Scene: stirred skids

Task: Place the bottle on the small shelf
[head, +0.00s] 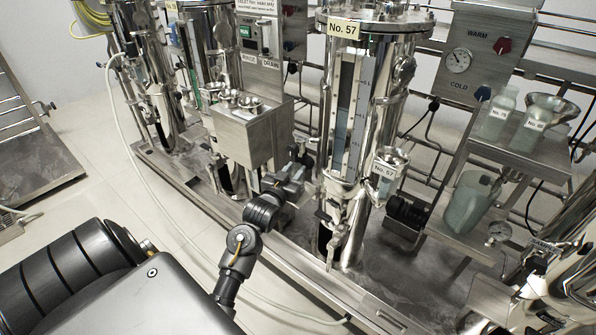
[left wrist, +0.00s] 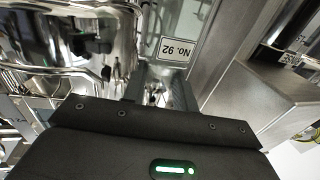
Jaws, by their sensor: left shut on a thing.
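My left gripper (head: 292,176) is in front of the steel skids, left of the column marked No. 57. In the left wrist view its dark fingers (left wrist: 158,92) are shut on a clear, shiny thing, apparently the bottle; its outline is hard to make out. A white No. 92 label (left wrist: 177,50) shows upside down just beyond the fingers; I cannot tell whether it is on the held thing. A small steel shelf (head: 545,148) at the right carries a labelled bottle (head: 496,115) and a labelled vessel with a funnel (head: 549,112). My right gripper is not in view.
The No. 57 column (head: 345,110) has a labelled funnel cup (head: 384,178) on its side. A steel box (head: 245,135) with metal cups stands behind my gripper. A clear jug (head: 468,203) stands below the shelf. A pale hose (head: 150,190) curves over the open floor.

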